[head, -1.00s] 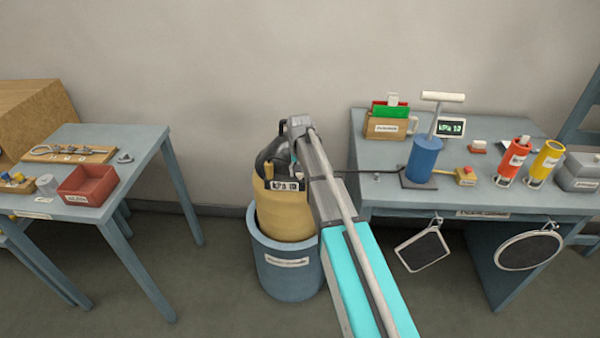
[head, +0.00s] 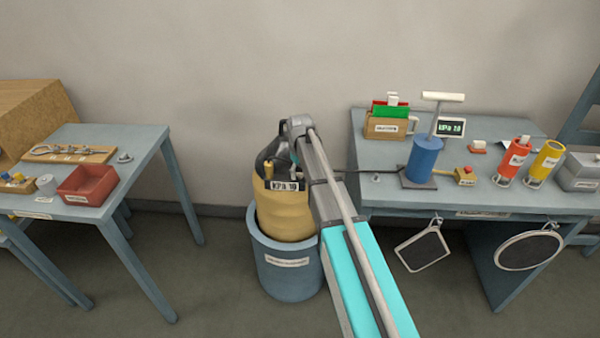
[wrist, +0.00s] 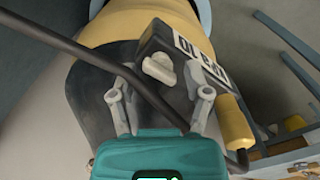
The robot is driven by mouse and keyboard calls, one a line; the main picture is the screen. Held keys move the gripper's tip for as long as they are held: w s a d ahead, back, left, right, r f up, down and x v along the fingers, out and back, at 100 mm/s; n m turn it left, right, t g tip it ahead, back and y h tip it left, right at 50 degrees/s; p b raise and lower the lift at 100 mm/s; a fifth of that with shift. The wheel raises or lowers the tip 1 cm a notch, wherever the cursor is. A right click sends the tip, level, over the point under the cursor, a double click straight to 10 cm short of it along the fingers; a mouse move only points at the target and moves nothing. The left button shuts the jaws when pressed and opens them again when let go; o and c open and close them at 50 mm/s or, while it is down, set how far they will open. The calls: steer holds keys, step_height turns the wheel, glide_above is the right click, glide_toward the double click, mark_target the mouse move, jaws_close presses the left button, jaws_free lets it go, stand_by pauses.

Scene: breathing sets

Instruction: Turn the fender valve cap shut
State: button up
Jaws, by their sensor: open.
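The yellow fender (head: 285,218) stands in a blue tub (head: 288,275), with a "kPa 10" display (head: 285,185) on its dark upper part. The fender's yellow body (wrist: 140,22) fills the top of the wrist view. A pale valve cap (wrist: 160,68) sits on the dark top beside the display, ahead of my fingertips and roughly centred between them. My gripper (wrist: 160,98) is open with nothing held. I cannot tell how far the cap is turned. In the head view my arm hides most of the gripper and the cap.
A black hose (wrist: 80,50) crosses the wrist view close to my fingers, and a brass-coloured fitting (wrist: 234,122) stands beside the right finger. The right bench (head: 510,185) holds a blue pump (head: 423,160). A left table (head: 130,140) stands apart from the tub.

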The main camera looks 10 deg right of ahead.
steer(key=n, duration=1)
step_height(320, 180, up, 14)
steer(key=p, duration=1.4)
steer(key=s+f+m+b, duration=0.3)
steer(key=s+m, duration=0.4)
steer(key=s, duration=0.6)
steer(key=s+d+f+m+b, duration=0.1)
steer(key=s+f+m+b, duration=0.2)
steer(key=s+m, duration=0.5)
steer(key=shift+s, duration=2.8)
